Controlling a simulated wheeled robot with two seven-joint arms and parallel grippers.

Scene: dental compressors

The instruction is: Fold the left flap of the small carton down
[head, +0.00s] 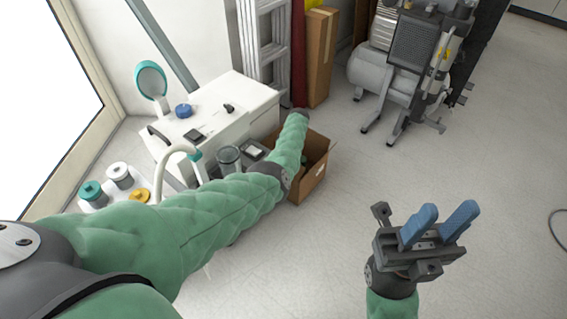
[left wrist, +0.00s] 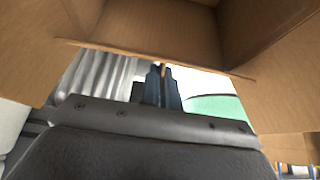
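I cannot tell which panel there is the left flap. My left gripper (left wrist: 162,72) has its dark blue fingers close together at the carton, with no clear hold on cardboard; it is hidden in the head view. My right gripper (head: 440,215) is open and empty, above bare floor, away from the carton.
A white cabinet (head: 225,100) with small items stands left of the carton. A glass jar (head: 229,160) stands near it. A tall brown box (head: 320,55) and a ladder (head: 262,50) stand behind. A compressor (head: 400,70) stands at back right.

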